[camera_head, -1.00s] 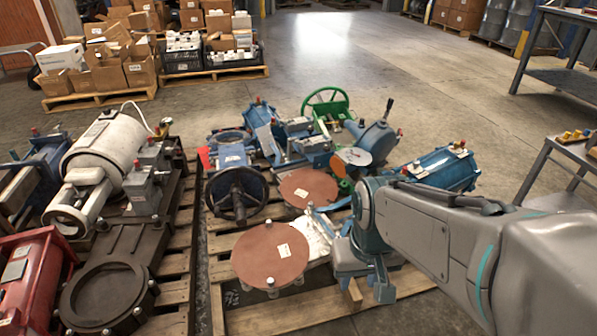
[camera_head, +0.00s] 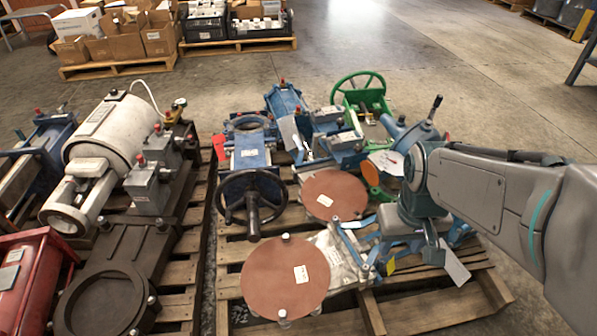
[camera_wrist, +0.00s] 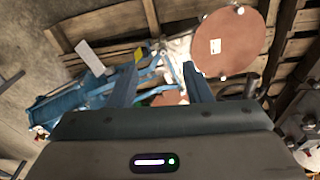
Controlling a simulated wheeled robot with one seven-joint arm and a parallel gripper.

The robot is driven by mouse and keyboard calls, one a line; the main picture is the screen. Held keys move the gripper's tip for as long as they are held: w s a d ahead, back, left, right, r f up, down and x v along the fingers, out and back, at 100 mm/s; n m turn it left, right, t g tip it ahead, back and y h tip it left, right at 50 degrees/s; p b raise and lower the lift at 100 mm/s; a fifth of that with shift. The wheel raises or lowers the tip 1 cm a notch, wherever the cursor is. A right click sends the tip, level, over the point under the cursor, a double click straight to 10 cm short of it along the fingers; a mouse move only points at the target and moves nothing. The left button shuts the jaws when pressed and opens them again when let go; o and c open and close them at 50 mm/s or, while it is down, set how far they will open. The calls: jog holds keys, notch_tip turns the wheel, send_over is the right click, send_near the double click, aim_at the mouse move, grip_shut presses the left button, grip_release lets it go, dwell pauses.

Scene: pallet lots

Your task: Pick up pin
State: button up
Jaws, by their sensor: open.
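My gripper shows in the wrist view (camera_wrist: 161,66) with two blue-grey fingers apart and nothing held between them. In the head view its wrist end hangs over the right side of the middle pallet (camera_head: 374,315), and my arm hides part of what lies below. Small pale pins (camera_head: 283,316) stand at the rim of a round copper-coloured disc (camera_head: 270,278). The same kind of pin (camera_wrist: 240,10) shows at the disc's rim in the wrist view. I cannot tell which one is the task's pin. Blue metal bars and a clear plastic bag lie beyond the fingers.
A black handwheel (camera_head: 252,200) and a green wheel (camera_head: 362,88) stand among blue valves on the pallet. Open concrete floor lies behind and to the right.

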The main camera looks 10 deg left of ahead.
jog(key=w+a+n+h+p, duration=0.1)
jog(key=w+a+n+p, duration=0.3)
jog(key=w+n, duration=0.55)
jog(key=n+g+y+p, duration=0.1)
jog(key=n+p, duration=0.1)
jog(key=n, duration=1.5)
send_over(285, 236)
jog(key=f, duration=2.8)
jog(key=shift+w+d+f, duration=0.15)
jog(key=shift+w, duration=0.05)
notch_tip(285, 236, down, 6)
jog(key=b, duration=0.2)
jog(key=shift+s+f+b, duration=0.15)
jog(key=shift+f+b, duration=0.1)
jog(key=shift+b, duration=0.05)
jog(key=shift+r, duration=0.1)
grip_shut()
